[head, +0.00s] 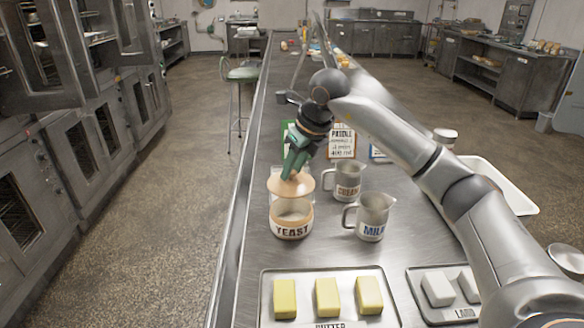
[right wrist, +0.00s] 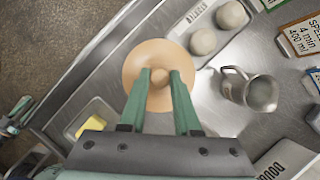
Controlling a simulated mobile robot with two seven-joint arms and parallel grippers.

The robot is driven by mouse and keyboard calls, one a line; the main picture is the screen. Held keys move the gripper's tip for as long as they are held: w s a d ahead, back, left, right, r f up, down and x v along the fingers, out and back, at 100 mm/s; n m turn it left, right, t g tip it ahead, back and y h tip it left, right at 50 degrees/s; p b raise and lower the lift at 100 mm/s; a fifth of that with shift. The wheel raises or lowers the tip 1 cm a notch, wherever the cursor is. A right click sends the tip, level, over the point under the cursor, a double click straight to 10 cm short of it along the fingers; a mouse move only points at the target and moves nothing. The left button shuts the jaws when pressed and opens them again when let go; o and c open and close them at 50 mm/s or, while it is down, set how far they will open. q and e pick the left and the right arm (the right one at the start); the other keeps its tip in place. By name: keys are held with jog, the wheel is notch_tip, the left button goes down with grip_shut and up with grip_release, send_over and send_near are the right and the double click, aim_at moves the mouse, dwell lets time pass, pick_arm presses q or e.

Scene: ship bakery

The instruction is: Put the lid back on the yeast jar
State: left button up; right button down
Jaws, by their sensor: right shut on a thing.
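In the right wrist view the lid (right wrist: 143,63) sits between the fingertips and hides the jar. What looks like my left gripper (right wrist: 15,117) shows at that view's left edge, its jaws unclear.
The cream jug (head: 346,183) and milk jug (head: 372,216) stand close right of the jar. A butter tray (head: 330,320) is in front, and a lard tray (head: 437,316) lies right of it. Dough balls (right wrist: 215,30) lie nearby. The counter's left edge is close to the jar.

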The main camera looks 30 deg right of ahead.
aim_at(295, 182)
jog(key=shift+f+b, duration=1.95)
jog(key=shift+f, duration=0.25)
jog(key=shift+f+b, duration=0.55)
jog(key=shift+f, duration=0.35)
jog(key=shift+p, duration=0.35)
jog(key=shift+f, duration=0.15)
dwell(0.3)
jog(key=shift+c, duration=0.3)
grip_release()
dwell(0.4)
